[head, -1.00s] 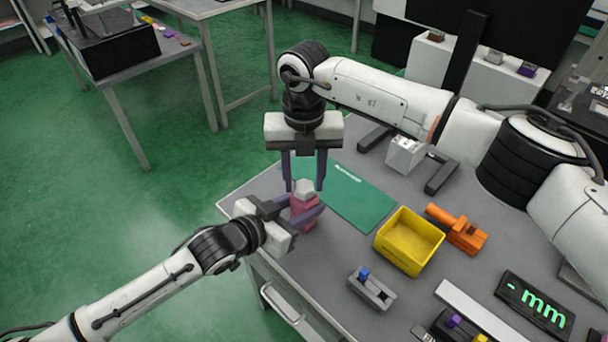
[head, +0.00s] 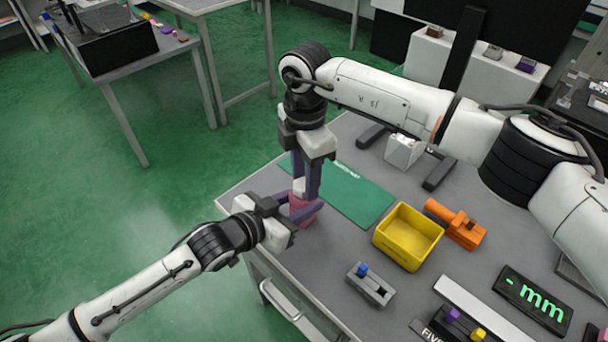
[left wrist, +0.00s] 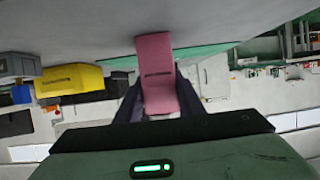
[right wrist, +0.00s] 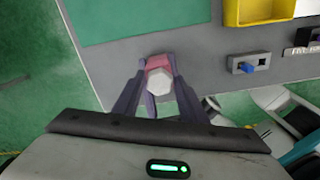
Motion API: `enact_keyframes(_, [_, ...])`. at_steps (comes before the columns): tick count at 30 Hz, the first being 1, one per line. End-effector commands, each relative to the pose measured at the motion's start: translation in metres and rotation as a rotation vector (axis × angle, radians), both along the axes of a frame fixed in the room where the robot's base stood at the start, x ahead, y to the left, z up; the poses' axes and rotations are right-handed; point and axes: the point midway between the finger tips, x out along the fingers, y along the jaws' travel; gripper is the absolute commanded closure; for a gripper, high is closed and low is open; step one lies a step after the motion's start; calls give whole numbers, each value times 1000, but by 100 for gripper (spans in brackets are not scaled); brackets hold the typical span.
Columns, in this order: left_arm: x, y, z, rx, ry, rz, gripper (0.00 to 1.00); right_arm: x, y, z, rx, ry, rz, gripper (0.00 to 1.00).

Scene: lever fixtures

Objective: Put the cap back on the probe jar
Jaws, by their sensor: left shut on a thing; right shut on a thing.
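The probe jar is pink and stands near the table's left edge in the head view (head: 303,213). It fills the middle of the left wrist view (left wrist: 157,75). A white faceted cap (right wrist: 161,101) is at the jar's top in the right wrist view; it is partly hidden in the head view (head: 299,187). My left gripper (head: 300,212) is shut on the jar from the side. My right gripper (head: 305,190) comes from above and is shut on the cap, its fingers on either side. I cannot tell whether the cap is fully seated.
A green mat (head: 358,197) lies just behind the jar. A yellow bin (head: 408,236), an orange fixture (head: 457,224) and a grey base with a blue lever (head: 370,285) stand to the right. A display (head: 534,301) sits at lower right. The table's left edge is close to the jar.

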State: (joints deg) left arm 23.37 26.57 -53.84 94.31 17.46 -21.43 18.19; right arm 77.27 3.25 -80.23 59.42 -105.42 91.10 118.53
Motion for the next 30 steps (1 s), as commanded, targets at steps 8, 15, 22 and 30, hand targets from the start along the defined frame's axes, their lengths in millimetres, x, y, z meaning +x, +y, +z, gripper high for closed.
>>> enact_keyframes(8, [0, 0, 0, 1, 0, 1, 100, -3, 0, 0, 1, 0, -585, 82])
enact_keyframes(15, [0, 0, 0, 1, 0, 1, 100, -4, 0, 0, 0, 0, -826, 82])
enact_keyframes(22, [0, 0, -1, 2, 1, 1, 100, -4, 0, 0, 0, 0, -836, 82])
enact_keyframes(30, [0, 0, -1, 2, 1, 1, 100, -4, 0, 0, 0, 0, -834, 43])
